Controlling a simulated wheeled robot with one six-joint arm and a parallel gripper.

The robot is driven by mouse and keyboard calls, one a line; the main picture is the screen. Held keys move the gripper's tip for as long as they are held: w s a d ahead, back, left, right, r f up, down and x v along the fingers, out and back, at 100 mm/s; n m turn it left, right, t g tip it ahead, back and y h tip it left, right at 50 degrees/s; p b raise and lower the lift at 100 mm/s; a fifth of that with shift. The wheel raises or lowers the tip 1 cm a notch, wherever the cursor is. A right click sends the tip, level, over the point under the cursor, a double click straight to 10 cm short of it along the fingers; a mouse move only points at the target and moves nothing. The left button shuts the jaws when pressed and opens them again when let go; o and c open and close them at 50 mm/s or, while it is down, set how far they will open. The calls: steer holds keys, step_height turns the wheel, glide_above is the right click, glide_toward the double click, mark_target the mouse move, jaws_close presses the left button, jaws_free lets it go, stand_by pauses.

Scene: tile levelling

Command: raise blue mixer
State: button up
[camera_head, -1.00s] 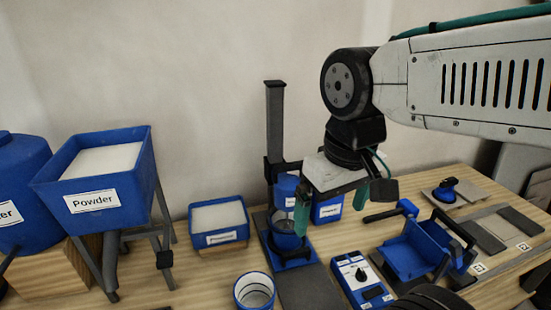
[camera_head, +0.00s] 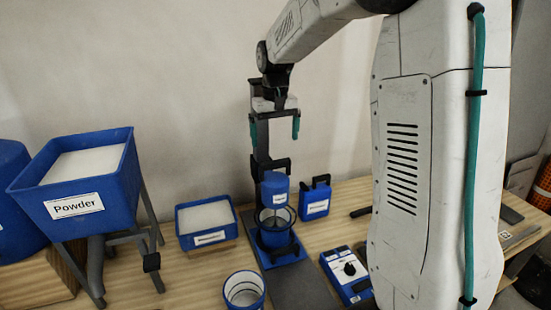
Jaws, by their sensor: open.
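The blue mixer (camera_head: 274,186) is a blue, labelled cylinder on a dark upright column (camera_head: 260,160). Its lower end is over a clear-sided container on a blue base (camera_head: 277,242). My gripper (camera_head: 275,132) hangs above the mixer head in the picture, its two teal-tipped fingers spread wide to either side and pointing down. Nothing is between the fingers, and they look apart from the mixer. The exact depth between gripper and mixer is hard to tell.
A blue powder hopper (camera_head: 95,190) stands on the left, with a blue tray of white material (camera_head: 204,220) beside it. A blue cup (camera_head: 244,290), a control box with a dial (camera_head: 346,274) and a blue jug (camera_head: 314,200) stand around the mixer.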

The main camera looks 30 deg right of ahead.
mark_target(275, 161)
steer(key=shift+w+d+f, duration=0.3)
steer(key=shift+w+f, duration=0.25)
steer(key=shift+f, duration=0.05)
step_height(275, 161, down, 7)
steer(key=shift+f, duration=0.15)
steer(key=c, duration=1.1)
step_height(275, 161, up, 13)
